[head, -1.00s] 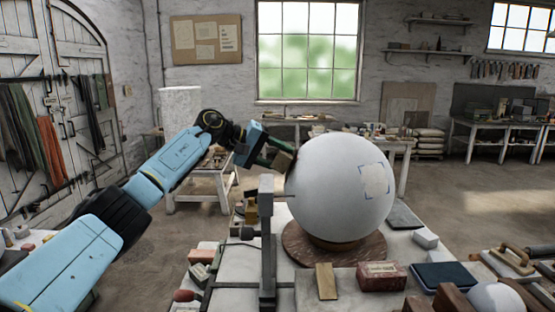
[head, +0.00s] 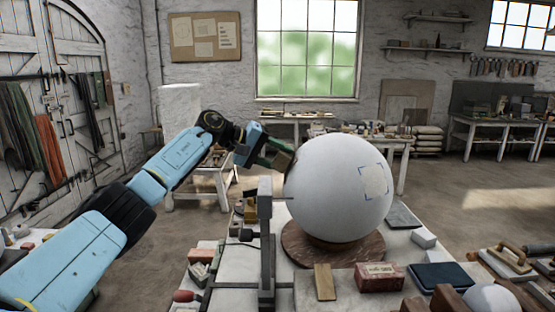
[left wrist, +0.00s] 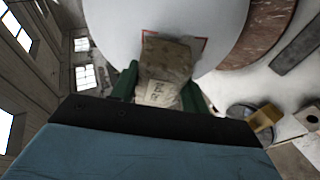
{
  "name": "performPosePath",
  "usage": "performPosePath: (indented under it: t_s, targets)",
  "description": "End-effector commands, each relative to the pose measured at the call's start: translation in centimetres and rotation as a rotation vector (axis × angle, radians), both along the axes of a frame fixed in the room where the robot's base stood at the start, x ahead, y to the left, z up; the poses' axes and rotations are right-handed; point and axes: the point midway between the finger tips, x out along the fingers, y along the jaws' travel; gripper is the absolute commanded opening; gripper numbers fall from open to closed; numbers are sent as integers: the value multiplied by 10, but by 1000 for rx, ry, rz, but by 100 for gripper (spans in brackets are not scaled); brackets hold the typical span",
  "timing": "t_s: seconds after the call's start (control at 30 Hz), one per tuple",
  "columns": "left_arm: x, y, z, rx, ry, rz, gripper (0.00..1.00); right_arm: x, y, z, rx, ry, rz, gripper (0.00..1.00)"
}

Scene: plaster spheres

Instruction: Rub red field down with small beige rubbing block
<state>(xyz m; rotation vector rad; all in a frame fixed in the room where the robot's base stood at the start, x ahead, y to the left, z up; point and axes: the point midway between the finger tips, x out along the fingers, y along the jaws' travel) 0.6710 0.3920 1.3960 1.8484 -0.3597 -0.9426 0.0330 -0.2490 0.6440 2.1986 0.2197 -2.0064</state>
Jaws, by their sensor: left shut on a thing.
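A large white plaster sphere (head: 325,205) sits on a round brown base (head: 300,250). My left gripper (head: 270,154) is at its upper left side, shut on the small beige rubbing block (head: 282,159). In the left wrist view the block (left wrist: 166,62) sits between the green fingers, its far end over the red field (left wrist: 203,42). Red corner marks show past the block's far end; the rest of the field is hidden. The block lies against or very close to the sphere; I cannot tell which. My right gripper is not in view.
A grey upright stand (head: 266,240) with a thin pointer stands just left of the sphere, below my gripper. A blue-cornered patch (head: 374,181) is on the sphere's right. A red-brown box (head: 380,277), a wooden piece (head: 324,281) and a dark blue pad (head: 446,276) lie in front.

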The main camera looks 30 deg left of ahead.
Motion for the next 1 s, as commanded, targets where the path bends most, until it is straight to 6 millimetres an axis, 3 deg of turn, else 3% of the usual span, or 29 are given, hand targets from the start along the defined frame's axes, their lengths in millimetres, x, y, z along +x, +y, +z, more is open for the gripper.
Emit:
performPosePath:
  t_s: [0.6,1.0]
  targets:
    - [-29,-12,-1,0,0,-7,16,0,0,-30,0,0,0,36]
    - [-9,-6,3,-3,1,-3,16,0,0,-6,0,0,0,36]
